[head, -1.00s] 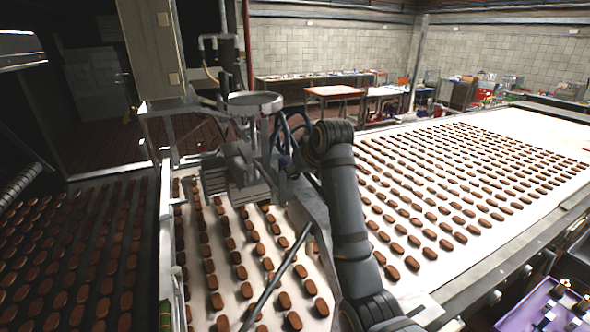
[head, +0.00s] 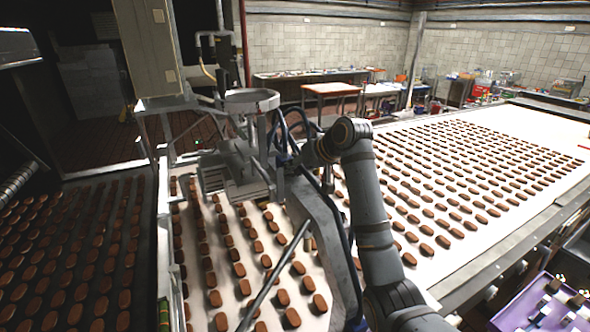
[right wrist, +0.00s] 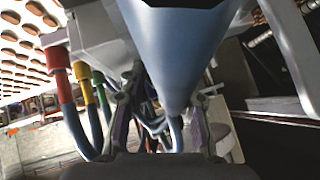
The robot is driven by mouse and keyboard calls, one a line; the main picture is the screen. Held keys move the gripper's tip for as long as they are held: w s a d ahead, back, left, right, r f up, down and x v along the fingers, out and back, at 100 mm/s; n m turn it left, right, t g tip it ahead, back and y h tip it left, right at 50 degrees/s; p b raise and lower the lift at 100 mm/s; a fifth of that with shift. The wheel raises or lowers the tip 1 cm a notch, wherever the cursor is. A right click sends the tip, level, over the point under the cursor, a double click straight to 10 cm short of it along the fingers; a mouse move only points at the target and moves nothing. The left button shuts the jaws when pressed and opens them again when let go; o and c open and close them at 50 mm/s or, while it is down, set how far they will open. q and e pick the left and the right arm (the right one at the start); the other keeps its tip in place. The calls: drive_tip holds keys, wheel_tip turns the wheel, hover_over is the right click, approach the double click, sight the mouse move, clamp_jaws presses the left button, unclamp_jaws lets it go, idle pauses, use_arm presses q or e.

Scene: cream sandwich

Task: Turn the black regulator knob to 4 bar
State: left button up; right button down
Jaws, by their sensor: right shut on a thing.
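My right gripper (head: 297,158) reaches in behind the depositing machine (head: 235,175), among its blue hoses, and is mostly hidden in the head view. In the right wrist view, the two fingers of my right gripper (right wrist: 160,118) stand below and around the tip of a blue-grey cone (right wrist: 180,50). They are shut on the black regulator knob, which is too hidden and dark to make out. Its scale or pointer cannot be read. My left gripper is not in view.
Hoses with red (right wrist: 57,62), yellow and green fittings run close beside the fingers. A white belt (head: 480,170) with rows of brown biscuits lies to the right. A purple crate (head: 515,315) stands at the lower right. Metal bars cross in front of the machine.

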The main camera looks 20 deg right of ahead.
idle(0.3)
drive_tip(key=c, duration=1)
unclamp_jaws()
drive_tip(key=v, duration=1.2)
drive_tip(key=shift+d, duration=0.2)
drive_tip(key=shift+w+f, duration=0.1)
